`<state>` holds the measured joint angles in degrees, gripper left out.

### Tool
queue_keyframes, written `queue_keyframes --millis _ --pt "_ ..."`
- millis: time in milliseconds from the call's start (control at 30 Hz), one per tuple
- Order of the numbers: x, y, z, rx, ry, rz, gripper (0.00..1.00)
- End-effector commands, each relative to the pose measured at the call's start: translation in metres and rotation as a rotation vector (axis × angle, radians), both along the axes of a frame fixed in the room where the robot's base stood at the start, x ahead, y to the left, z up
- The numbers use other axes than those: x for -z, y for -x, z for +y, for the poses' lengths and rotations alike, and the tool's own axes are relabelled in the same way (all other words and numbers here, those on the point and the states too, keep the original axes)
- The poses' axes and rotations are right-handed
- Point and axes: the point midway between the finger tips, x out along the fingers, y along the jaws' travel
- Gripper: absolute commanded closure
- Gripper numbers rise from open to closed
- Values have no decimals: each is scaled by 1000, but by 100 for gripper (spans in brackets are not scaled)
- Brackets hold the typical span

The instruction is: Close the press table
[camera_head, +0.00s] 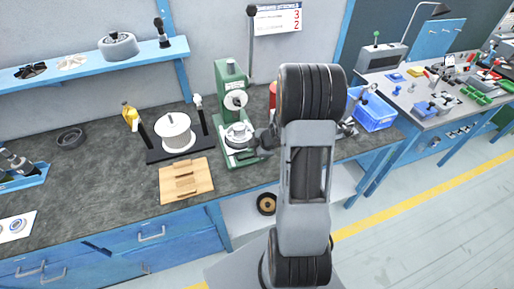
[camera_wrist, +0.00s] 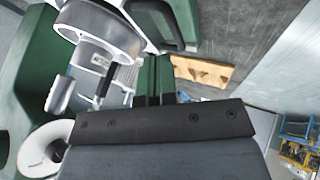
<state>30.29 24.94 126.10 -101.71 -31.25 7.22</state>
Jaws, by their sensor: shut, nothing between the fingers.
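The green press (camera_head: 231,95) stands on the bench, with a round metal press table (camera_head: 238,134) low at its front. In the wrist view, green press parts (camera_wrist: 20,95) fill the left side, with a round grey metal part (camera_wrist: 100,28) at the top left. My gripper (camera_head: 264,142) is shut and empty, at the right side of the press table. Its dark body and narrow fingers (camera_wrist: 154,78) show in the wrist view, close to the press. I cannot tell whether the fingers touch it. My arm covers the area right of the press in the head view.
A wooden board (camera_head: 186,180) lies left of the press on the grey bench. A white spool (camera_head: 175,132) on a black stand is behind it. A red object (camera_head: 272,95) and a blue bin (camera_head: 372,110) stand to the right. A tall lever (camera_head: 251,45) rises from the press.

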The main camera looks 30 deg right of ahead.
Motion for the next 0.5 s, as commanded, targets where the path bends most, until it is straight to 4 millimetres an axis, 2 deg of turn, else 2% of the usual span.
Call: queue_keyframes --millis 33,200,500 --pt "10 -4 3 -4 -1 1 100" --pt "26 -16 9 -1 0 1 100" --pt "39 -26 14 0 2 -1 100"
